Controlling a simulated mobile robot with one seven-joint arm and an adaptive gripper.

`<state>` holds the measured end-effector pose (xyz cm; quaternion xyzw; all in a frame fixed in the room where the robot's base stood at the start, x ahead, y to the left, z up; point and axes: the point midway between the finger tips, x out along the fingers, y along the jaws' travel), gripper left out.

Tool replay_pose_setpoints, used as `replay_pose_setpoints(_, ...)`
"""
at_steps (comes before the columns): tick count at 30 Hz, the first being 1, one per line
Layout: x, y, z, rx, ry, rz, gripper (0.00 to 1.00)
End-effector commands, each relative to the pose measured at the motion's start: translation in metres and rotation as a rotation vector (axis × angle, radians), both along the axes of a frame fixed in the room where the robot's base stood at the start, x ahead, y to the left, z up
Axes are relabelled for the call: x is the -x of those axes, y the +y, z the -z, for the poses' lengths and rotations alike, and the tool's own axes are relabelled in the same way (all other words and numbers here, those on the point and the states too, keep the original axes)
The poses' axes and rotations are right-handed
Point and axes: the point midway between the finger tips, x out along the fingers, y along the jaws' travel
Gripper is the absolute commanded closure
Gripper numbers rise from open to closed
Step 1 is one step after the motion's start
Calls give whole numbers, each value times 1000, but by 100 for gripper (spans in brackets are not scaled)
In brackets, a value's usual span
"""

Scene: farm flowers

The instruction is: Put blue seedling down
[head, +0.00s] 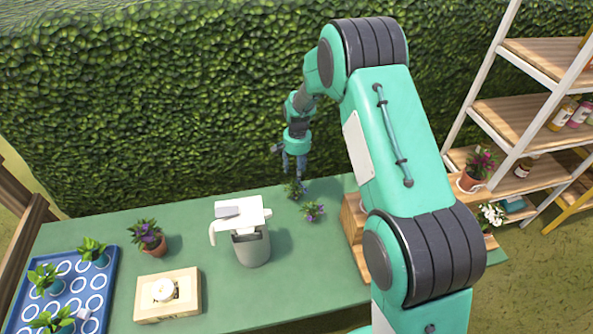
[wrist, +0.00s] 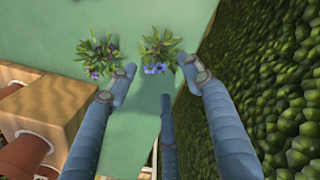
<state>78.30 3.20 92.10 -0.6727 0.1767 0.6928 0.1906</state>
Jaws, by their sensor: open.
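The seedling with blue flowers (wrist: 157,48) stands on the green table, close to its hedge-side edge. It also shows in the head view (head: 295,189), just below my gripper (head: 291,166). My gripper is open and empty. In the wrist view its fingers (wrist: 158,86) spread to either side of the blue seedling's near side, with a third finger below. I cannot tell whether any finger touches the leaves. A second seedling with purplish flowers (wrist: 97,52) stands beside it, a small gap apart; the head view shows it nearer the front (head: 313,211).
A wooden crate (wrist: 60,97) with terracotta pots is close by. The hedge (head: 180,90) rises close behind.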

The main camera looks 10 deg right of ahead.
Motion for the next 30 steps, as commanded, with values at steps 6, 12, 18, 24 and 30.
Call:
replay_pose_setpoints(6,0,0,-1,0,-1,-1,50)
replay_pose_setpoints(12,3,-1,-23,0,-16,-13,50)
replay_pose_setpoints(18,16,-3,-77,1,-52,-46,50)
replay_pose_setpoints(24,43,-7,-147,4,-101,-94,50)
replay_pose_setpoints(30,78,-10,-212,10,-151,-144,50)
